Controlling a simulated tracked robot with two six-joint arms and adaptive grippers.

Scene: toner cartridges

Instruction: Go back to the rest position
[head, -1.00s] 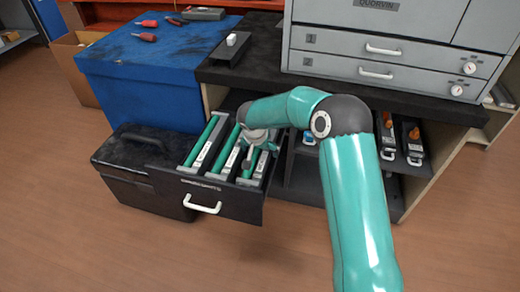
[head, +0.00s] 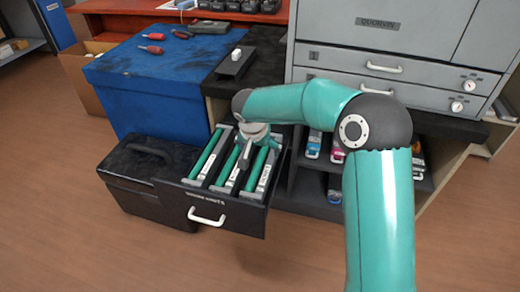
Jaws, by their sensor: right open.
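My right gripper (head: 249,150) hangs at the end of the teal arm, pointing down over the back of the open drawer (head: 238,217). It is open. Its fingertips are small and partly lost against the units, so I cannot tell whether they touch one. The drawer holds long units with green rollers and pale labelled strips; a left one (head: 203,160), a middle one (head: 228,172) and a right one (head: 262,172) show. The wrist hides part of the drawer's back. My left gripper is not in view.
A black case (head: 147,180) stands left of the drawer, before a blue chest (head: 150,95) with screwdrivers on top. A grey cabinet (head: 390,50) stands behind my right arm. Cartridges, including a magenta one (head: 338,150), sit on shelves below. Floor is clear at front left.

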